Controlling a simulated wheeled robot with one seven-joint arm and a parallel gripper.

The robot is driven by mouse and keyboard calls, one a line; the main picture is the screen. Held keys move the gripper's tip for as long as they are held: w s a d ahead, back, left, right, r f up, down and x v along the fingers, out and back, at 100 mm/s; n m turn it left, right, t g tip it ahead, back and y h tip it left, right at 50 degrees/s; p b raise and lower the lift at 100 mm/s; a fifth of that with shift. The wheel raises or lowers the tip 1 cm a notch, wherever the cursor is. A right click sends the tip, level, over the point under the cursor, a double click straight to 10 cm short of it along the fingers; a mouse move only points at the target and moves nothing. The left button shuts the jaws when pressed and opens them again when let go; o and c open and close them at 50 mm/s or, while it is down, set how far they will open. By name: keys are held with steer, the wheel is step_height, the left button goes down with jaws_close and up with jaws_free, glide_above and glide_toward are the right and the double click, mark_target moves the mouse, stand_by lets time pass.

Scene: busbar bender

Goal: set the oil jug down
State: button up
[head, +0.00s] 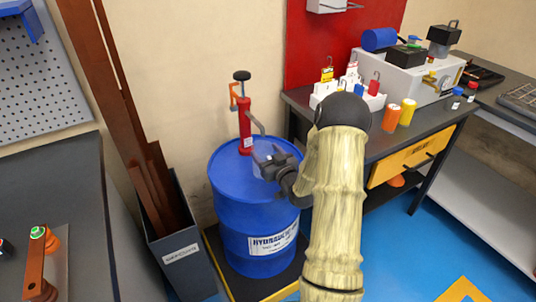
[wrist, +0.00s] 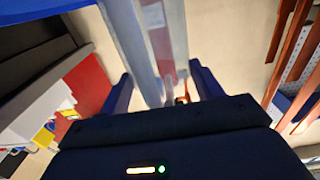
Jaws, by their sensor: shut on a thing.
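My gripper (head: 277,162) is over the top of the blue drum (head: 228,190) in the head view. It is shut on the oil jug (head: 263,158), a pale, see-through thing of which only a small part shows beside the fingers. In the wrist view, the jug (wrist: 138,38) runs up between the two dark fingers, grey and translucent. I cannot tell whether its base touches the drum lid. A red hand pump (head: 245,125) with a black knob and a grey spout stands on the drum, just left of and behind the jug.
The drum stands on a dark yellow-edged pallet (head: 225,272). A grey bin (head: 180,265) with tall brown bars is on its left. The drum lid's front left is clear.

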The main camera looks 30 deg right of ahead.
steer(key=shift+s+d, duration=0.1)
steer(key=o, duration=1.4)
steer(key=shift+a, duration=0.2)
steer(key=shift+r, duration=0.1)
steer(key=s, duration=1.2)
steer(key=shift+d, duration=0.3)
